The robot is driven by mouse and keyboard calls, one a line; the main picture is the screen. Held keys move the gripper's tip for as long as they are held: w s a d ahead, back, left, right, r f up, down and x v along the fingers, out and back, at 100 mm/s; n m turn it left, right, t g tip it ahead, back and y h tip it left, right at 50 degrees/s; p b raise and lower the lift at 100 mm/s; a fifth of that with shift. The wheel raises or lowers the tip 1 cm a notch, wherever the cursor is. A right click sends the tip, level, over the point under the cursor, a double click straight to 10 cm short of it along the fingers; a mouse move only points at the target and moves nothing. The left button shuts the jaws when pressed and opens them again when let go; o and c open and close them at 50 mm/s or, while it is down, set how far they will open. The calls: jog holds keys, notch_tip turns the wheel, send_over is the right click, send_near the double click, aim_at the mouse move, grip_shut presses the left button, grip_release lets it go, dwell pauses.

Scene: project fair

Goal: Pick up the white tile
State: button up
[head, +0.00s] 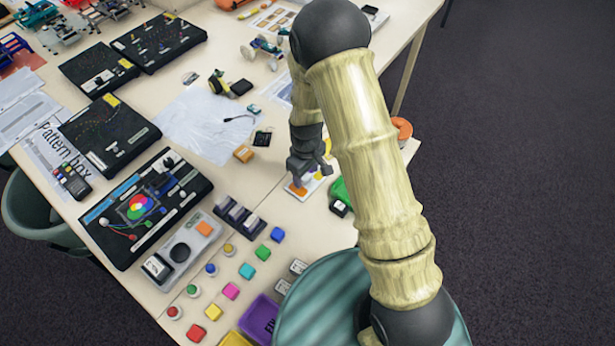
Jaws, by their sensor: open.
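My gripper (299,176) is dark grey and points down over the table. Its jaws are open and no held thing shows between them. Just below it lies a small white plate (317,180) with orange and yellow pieces on it; the gripper and arm hide part of it. I cannot tell whether they touch. I cannot tell which of these white things is the task's tile.
Several coloured blocks and buttons, including a magenta block (231,291), lie left of the tiles. A purple tray (260,316) stands at the front. A green object (340,193) is right of the gripper. Black project boards (108,135) fill the left. My arm hides part of the table.

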jog(key=shift+f, duration=0.45)
jog(key=c, duration=1.1)
